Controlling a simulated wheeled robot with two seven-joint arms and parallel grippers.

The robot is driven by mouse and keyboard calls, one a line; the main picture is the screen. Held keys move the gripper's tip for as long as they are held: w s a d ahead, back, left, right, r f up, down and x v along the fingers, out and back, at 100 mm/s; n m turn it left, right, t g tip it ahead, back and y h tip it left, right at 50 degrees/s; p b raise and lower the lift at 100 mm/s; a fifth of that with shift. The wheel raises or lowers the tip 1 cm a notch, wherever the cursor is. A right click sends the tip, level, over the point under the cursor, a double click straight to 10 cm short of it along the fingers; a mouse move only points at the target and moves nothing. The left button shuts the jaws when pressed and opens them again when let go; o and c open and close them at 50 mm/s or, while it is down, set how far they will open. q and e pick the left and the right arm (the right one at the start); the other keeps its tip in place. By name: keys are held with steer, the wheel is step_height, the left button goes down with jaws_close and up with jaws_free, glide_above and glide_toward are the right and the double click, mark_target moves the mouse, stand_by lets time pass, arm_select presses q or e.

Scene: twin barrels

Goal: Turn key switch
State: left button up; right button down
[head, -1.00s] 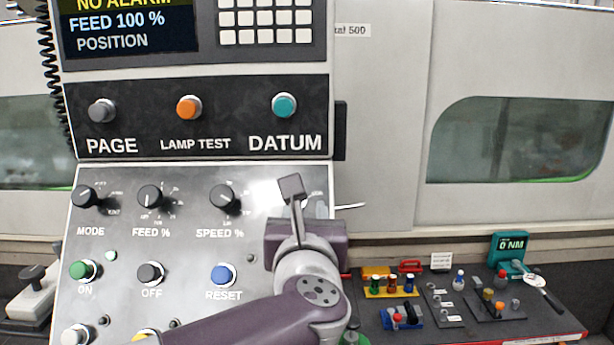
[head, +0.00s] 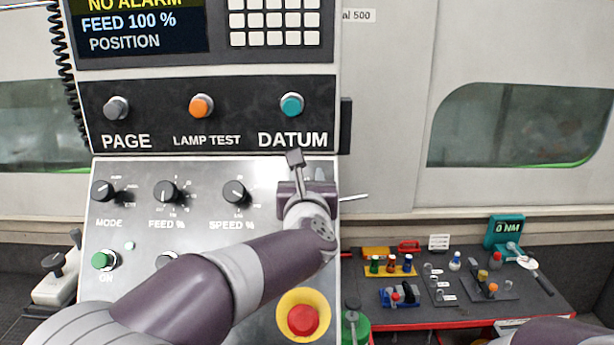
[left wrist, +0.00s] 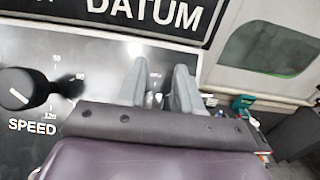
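My left gripper (head: 298,168) is in front of the upper right of the lower control panel (head: 140,235), right of the SPEED % knob (head: 235,192). In the left wrist view its two grey fingers (left wrist: 158,88) stand apart, with a gap between them. A small metallic part (left wrist: 157,99) with a small label above it shows in that gap, beyond the fingers. It may be the key switch, but it is too small and covered to tell. In the head view the gripper hides that spot. My right gripper is out of view.
A red emergency stop (head: 303,319) on a yellow ring is below my left arm. The DATUM button (head: 291,105) is above the gripper. A thin pale rod (head: 354,198) shows right of the gripper. A bench with tools (head: 460,312) stands to the right.

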arm_select(q)
steer(key=shift+w, duration=0.1)
steer(key=shift+c, duration=0.9)
jaws_close()
steer(key=shift+a, duration=0.15)
